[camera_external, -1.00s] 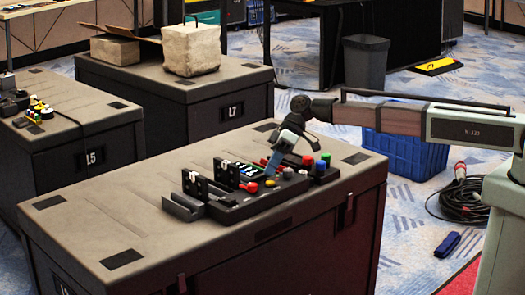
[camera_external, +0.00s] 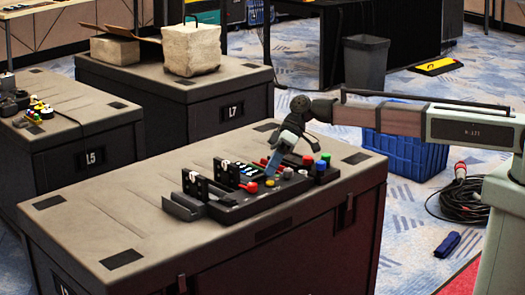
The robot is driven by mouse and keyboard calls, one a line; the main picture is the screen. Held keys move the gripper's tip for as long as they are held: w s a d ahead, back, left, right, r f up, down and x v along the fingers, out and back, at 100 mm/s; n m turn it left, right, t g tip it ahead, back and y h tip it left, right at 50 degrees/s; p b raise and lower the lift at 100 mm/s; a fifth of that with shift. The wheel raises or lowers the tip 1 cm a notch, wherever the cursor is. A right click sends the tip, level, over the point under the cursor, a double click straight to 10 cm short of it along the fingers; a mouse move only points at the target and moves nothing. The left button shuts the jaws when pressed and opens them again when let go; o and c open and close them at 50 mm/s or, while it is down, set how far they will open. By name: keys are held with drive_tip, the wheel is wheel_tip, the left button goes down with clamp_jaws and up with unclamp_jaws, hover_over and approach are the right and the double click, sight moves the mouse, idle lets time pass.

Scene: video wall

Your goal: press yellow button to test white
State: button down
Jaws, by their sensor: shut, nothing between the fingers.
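The black control panel (camera_external: 225,212) lies on the near grey case. A small yellow button (camera_external: 269,183) shows on it, just below and left of my gripper's tip. A red knob (camera_external: 251,187) is to its left, and red, green and blue buttons (camera_external: 321,166) stand at the panel's right end. My gripper (camera_external: 272,166) points down over the panel, shut and empty, with its tip close above the buttons. I cannot tell whether it touches one. White items (camera_external: 228,166) show along the panel's back, too small to make out.
The near case top (camera_external: 120,215) is clear to the left of the panel. Behind it stand another case (camera_external: 180,82) with a stone block (camera_external: 191,50) and a left case (camera_external: 80,140) with small parts. A blue crate (camera_external: 408,152) and a coiled cable (camera_external: 468,200) are on the floor.

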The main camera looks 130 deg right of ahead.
drive_tip(key=shift+f, duration=0.75)
idle(0.8)
drive_tip(key=shift+r, duration=0.9)
drive_tip(key=shift+r, duration=0.1)
drive_tip(key=shift+r, duration=2.4)
